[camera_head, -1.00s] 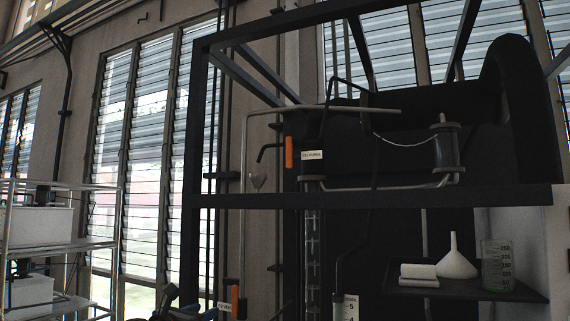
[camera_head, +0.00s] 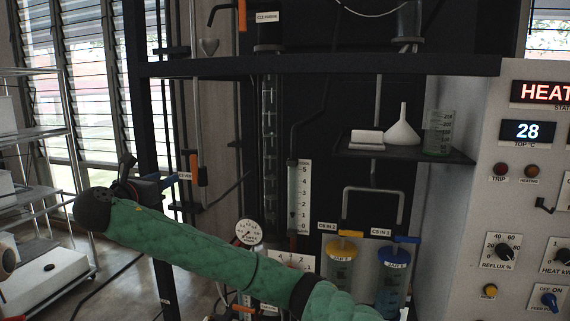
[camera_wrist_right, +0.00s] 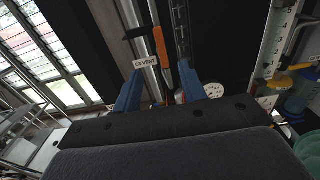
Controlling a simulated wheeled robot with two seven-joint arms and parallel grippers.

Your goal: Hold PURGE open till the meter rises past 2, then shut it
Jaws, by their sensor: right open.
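My right gripper (camera_head: 168,187) is at the end of the green-sleeved arm, left of centre in the head view. It is open, with its blue fingers apart in the right wrist view (camera_wrist_right: 160,72). An orange valve handle (camera_wrist_right: 160,46) and the CS VENT label (camera_wrist_right: 145,63) lie ahead between the fingers. That handle (camera_head: 194,169) also shows in the head view. My left gripper is not in view.
A round dial gauge (camera_head: 248,232) stands just above my forearm. Yellow (camera_head: 340,262) and blue (camera_head: 393,275) jars are right of it. A shelf (camera_head: 452,155) holds a funnel (camera_head: 403,130) and beaker (camera_head: 438,134). A control panel (camera_head: 490,220) is at right.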

